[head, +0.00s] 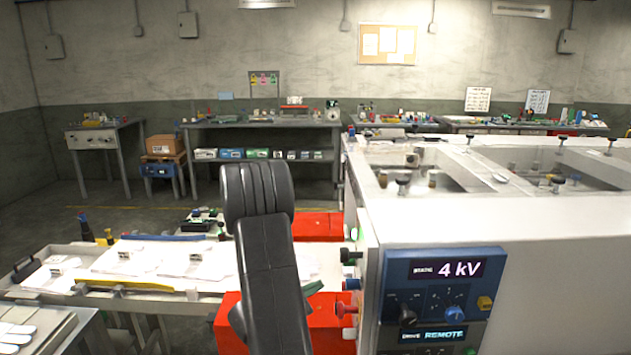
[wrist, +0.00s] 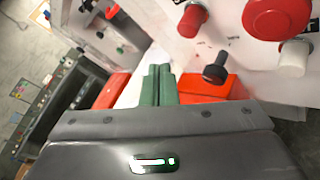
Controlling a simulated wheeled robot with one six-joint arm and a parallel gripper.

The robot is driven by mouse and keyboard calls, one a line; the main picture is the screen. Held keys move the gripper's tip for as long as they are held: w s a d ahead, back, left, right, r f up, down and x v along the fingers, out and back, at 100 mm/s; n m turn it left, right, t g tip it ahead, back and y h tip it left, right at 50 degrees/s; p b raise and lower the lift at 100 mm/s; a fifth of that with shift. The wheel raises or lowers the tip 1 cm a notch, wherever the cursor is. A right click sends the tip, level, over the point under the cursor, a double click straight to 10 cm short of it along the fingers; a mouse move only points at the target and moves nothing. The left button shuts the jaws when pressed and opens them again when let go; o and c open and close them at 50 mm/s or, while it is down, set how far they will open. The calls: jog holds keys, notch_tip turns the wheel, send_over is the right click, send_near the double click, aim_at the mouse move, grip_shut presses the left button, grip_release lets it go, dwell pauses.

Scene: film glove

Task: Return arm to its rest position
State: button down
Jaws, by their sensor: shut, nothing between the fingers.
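My gripper (wrist: 158,84) shows in the wrist view as two green fingers side by side, closed together with nothing between them. It points toward a white panel and is apart from the controls there. In the head view my dark grey arm stands in front of the white-topped bench and hides most of my gripper. A small green tip (head: 313,288) shows just right of the arm, close to the machine's side.
The white machine (head: 540,230) fills the right, with a blue panel (head: 442,268) reading 4 kV. In the wrist view a black knob (wrist: 215,68), red knob (wrist: 192,20) and large red button (wrist: 278,15) stick out near my gripper. A tray bench (head: 60,292) stands left.

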jog(key=a+b, duration=0.1)
jog(key=a, duration=0.4)
jog(key=shift+a, duration=0.15)
jog(key=d+b, duration=0.2)
jog(key=d, duration=0.4)
jog(key=shift+d+f, duration=0.25)
jog(key=shift+d, duration=0.05)
jog(key=shift+b, duration=0.6)
